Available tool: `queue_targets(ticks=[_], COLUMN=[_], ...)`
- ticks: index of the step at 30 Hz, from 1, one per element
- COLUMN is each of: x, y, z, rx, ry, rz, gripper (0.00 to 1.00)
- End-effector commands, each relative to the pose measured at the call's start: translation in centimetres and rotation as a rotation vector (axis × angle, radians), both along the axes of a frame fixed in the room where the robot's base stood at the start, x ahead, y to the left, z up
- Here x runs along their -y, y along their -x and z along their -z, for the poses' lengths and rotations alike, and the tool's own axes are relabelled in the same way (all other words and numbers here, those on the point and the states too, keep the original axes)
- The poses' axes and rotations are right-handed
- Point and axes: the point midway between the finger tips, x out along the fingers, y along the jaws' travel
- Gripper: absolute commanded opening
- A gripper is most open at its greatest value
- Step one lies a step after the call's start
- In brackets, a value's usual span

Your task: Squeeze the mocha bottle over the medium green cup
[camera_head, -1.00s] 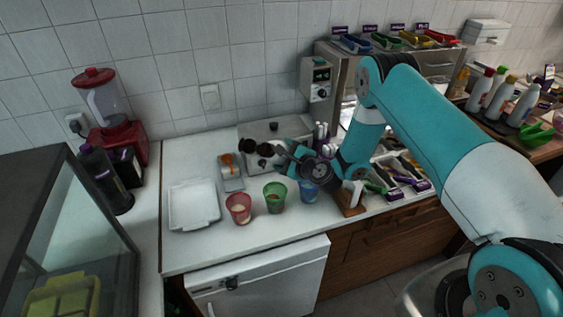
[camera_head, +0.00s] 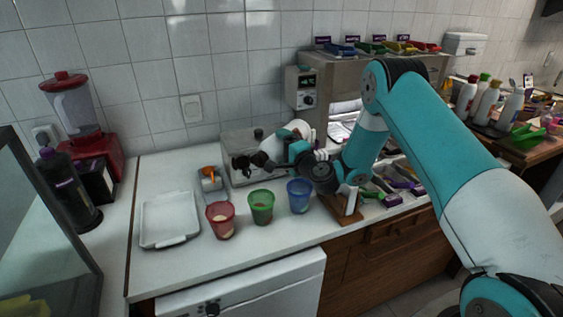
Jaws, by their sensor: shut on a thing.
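The green cup (camera_head: 261,209) stands upright on the white counter between a red cup and a blue cup, with some brownish content inside. My gripper (camera_head: 294,146) is shut on a white bottle (camera_head: 277,147), apparently the mocha bottle. It holds the bottle tilted, behind and above the green and blue cups, with its dark end pointing down to the left. The bottle's end is behind the green cup in the picture, and I cannot tell whether it is over the rim. My arm hides part of the bottle, and its label cannot be read.
The red cup (camera_head: 221,219) and blue cup (camera_head: 299,195) flank the green cup closely. A white tray (camera_head: 169,218) lies at left. More bottles (camera_head: 486,100) stand at the far right. The counter's front strip is clear.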

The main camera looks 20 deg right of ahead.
Motion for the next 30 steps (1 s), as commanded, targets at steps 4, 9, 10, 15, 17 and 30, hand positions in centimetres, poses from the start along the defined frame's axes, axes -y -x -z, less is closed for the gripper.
queue_targets(ticks=[4,9,10,15,17,30], x=[0.1,0.1,0.1,0.2,0.1,-0.2], y=[-0.1,-0.1,-0.1,-0.1,-0.1,0.1], z=[-0.1,-0.5,-0.6,-1.0,-1.2,-1.6], rx=[0.050,0.097,0.105,0.154,0.172,0.285], ry=[0.058,0.125,0.136,0.205,0.229,0.394], rz=[0.002,0.002,0.003,0.003,0.003,0.003], gripper=[0.58,0.58,0.58,0.58,0.58,0.58])
